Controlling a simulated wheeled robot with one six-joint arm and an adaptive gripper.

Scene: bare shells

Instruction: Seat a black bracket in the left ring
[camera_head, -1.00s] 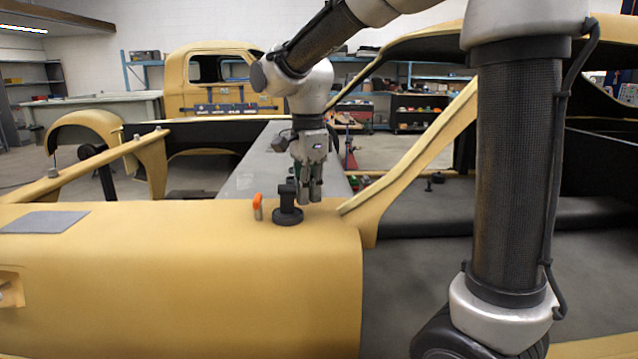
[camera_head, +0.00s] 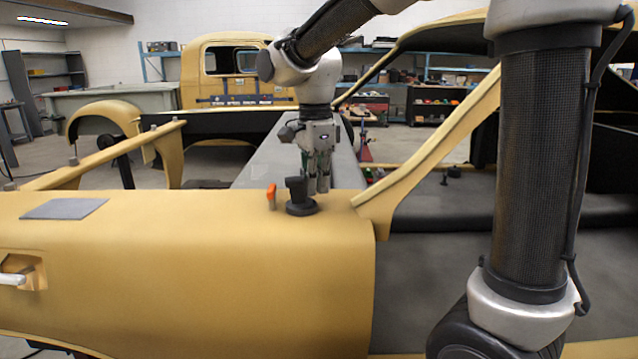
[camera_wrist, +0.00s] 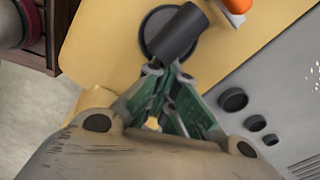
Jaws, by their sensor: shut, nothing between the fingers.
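A black bracket (camera_head: 297,188) stands roughly upright on or in a round black ring (camera_head: 301,209) on the yellow body panel. In the wrist view the bracket (camera_wrist: 177,35) rises from within the outline of the dark ring (camera_wrist: 148,42); how deep it sits is hidden. My gripper (camera_head: 318,190) is just right of the bracket in the head view, pointing down, with its fingertips close to it. In the wrist view its green-sided fingers (camera_wrist: 166,75) are shut and empty at the bracket's near end. I cannot tell whether they touch it.
An orange-topped peg (camera_head: 271,196) stands close left of the ring and also shows in the wrist view (camera_wrist: 235,5). A grey flat plate (camera_head: 65,208) lies further left on the panel. A sloping yellow pillar (camera_head: 425,155) rises at right. The panel between plate and peg is clear.

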